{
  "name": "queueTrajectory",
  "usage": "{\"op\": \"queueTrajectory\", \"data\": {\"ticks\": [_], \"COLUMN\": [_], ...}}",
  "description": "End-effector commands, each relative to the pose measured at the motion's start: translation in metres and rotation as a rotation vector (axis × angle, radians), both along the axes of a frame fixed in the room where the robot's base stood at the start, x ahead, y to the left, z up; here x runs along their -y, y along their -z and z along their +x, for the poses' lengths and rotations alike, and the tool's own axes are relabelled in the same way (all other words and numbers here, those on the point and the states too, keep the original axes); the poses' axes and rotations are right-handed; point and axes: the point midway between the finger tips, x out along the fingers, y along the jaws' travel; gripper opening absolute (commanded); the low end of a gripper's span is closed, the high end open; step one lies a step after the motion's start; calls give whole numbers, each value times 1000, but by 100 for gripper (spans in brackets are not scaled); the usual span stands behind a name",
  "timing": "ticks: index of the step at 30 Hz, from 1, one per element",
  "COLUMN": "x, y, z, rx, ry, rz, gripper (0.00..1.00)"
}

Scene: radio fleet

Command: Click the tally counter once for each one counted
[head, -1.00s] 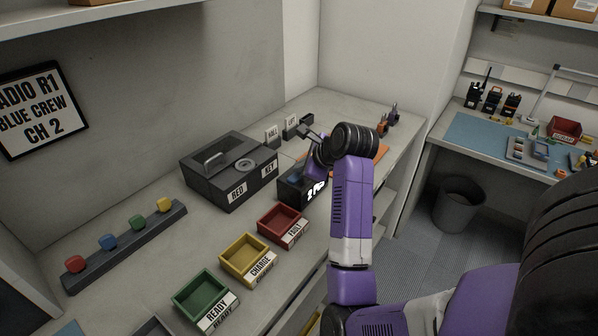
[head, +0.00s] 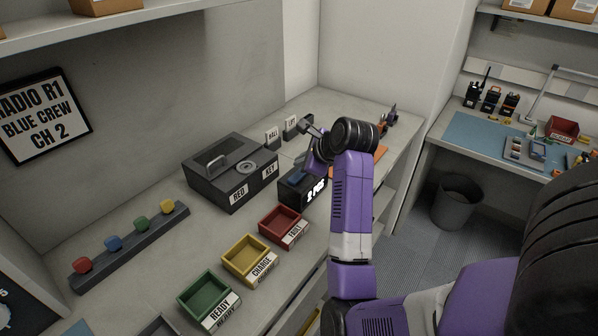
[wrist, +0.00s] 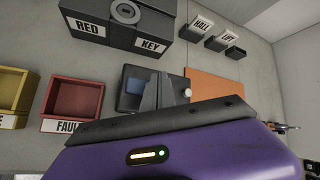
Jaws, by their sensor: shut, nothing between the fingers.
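The tally counter is a black box (head: 302,193) with a lit white display on its front and a blue button (head: 296,178) on top. It stands on the bench, right of the dark lidded box. The digits are too blurred to read surely. In the wrist view the counter (wrist: 128,76) and its blue button (wrist: 135,87) lie just left of my fingers. My gripper (wrist: 160,80) is shut and empty. In the head view it is above the counter, partly hidden by my own wrist. A small gap seems to separate fingertips and button.
A dark lidded box (head: 217,180) labelled RED and KEY stands left of the counter. Red (head: 283,222), yellow (head: 245,254) and green (head: 204,293) trays line the front. A rack (head: 132,247) with coloured knobs lies left. An orange mat (wrist: 216,86) lies right of the counter.

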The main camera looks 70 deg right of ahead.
Motion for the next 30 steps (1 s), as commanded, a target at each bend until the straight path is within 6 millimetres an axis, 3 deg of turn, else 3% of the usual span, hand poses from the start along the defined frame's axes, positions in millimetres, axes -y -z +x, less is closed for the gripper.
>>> {"op": "queueTrajectory", "data": {"ticks": [3,12,30], "x": [0,0,0], "y": [-17,-41,-42], "z": [0,0,0], "rx": [0,1,0], "ry": [0,0,0], "rz": [0,-1,0], "gripper": [0,0,0]}}
